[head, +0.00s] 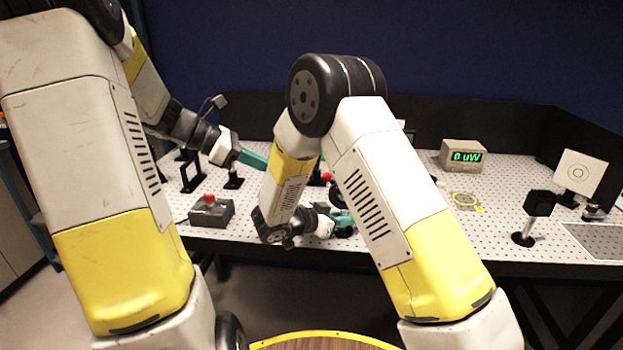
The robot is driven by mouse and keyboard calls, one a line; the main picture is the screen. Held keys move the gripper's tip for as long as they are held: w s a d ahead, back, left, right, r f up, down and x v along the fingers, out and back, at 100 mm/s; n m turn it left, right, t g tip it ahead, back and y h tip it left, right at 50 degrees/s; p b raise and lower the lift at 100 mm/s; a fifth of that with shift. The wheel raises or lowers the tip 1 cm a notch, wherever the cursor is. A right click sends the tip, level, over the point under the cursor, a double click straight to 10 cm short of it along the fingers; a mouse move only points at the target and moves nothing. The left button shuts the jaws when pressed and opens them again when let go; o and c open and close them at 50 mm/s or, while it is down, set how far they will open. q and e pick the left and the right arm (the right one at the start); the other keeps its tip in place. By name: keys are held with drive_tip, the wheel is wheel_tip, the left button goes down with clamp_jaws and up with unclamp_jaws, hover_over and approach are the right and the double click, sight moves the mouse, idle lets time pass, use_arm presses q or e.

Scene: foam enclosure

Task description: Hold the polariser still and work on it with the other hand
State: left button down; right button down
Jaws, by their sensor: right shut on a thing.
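My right gripper (343,220) reaches in low at the middle of the bench's front, its teal fingers partly hidden by my own wrist and forearm. It is shut on a dark round mount (337,196), which looks like the polariser. Much of this mount is hidden behind my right arm. My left gripper (253,159) is farther back and to the left, its teal fingers pointing right. Its fingertips go behind my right arm, so whether it is open or shut does not show.
The perforated optical bench (420,228) carries a grey box with a red button (211,210), black posts (190,170), a meter reading 0 uW (463,155), a yellow ring (466,200), a black detector on a post (538,206) and a white target card (579,172). Dark walls enclose the back.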

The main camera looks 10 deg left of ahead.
use_arm(q)
drive_tip(key=n, duration=0.2)
approach(329, 179)
drive_tip(key=w+d+f, duration=0.2)
drive_tip(key=d+f, duration=0.1)
drive_tip(key=f, duration=0.1)
drive_tip(key=shift+w+f+n, duration=0.15)
drive_tip(key=shift+f+n, duration=0.15)
drive_tip(key=shift+f, duration=0.1)
drive_tip(key=shift+d+r, duration=0.1)
drive_tip(key=shift+d, duration=0.05)
drive_tip(key=shift+d+r+m+y, duration=0.3)
drive_tip(key=shift+d+r+y, duration=0.55)
drive_tip(key=shift+d+y, duration=0.2)
drive_tip(key=shift+d+r+m+y, duration=0.3)
drive_tip(key=shift+d+r+y, duration=0.6)
drive_tip(key=shift+y, duration=0.25)
drive_tip(key=shift+r, duration=0.1)
